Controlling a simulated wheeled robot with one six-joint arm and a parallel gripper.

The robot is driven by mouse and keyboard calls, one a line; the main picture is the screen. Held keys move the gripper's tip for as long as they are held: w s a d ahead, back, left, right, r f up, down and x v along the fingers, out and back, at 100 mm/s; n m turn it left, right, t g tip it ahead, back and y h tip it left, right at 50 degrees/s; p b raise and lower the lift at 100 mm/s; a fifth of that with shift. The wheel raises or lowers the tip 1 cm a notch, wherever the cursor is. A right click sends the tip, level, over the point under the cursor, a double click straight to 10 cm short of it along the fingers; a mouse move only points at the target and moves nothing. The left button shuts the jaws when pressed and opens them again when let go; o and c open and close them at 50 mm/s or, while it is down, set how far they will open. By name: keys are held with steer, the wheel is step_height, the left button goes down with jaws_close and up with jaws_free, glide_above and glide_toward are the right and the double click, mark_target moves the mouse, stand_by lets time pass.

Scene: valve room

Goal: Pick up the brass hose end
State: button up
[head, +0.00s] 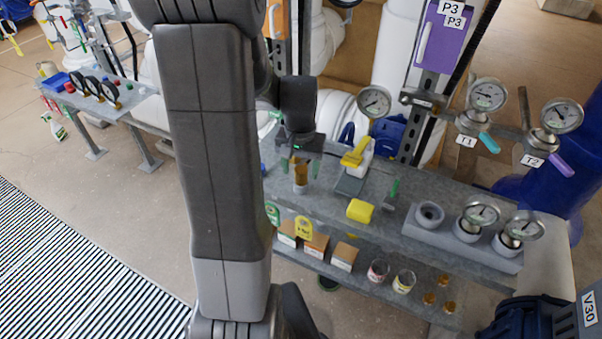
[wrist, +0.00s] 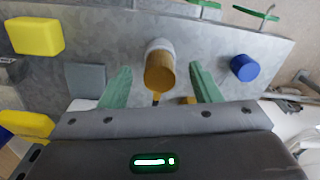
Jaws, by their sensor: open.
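The brass hose end (head: 300,172) stands on the upper grey shelf, its lower part in or on a whitish round piece (head: 300,187). In the wrist view the brass hose end (wrist: 160,76) shows as a brass cylinder, with the whitish piece (wrist: 159,46) at its far end. My gripper (head: 300,167) is directly above the shelf, pointing down. In the wrist view my gripper (wrist: 161,70) is open, with one green finger on each side of the brass and a visible gap on both sides.
A blue cap (wrist: 244,67) lies right of the fingers in the wrist view. The lower shelf holds boxes, jars and small brass pieces (head: 430,298).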

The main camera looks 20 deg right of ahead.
mark_target(301, 170)
steer(key=shift+f, duration=1.2)
steer(key=c, duration=1)
steer(key=shift+o, duration=0.2)
steer(key=shift+r, duration=0.15)
step_height(301, 170, up, 10)
steer(key=shift+f, duration=0.1)
steer(key=shift+o, duration=0.7)
steer(key=shift+c, duration=0.4)
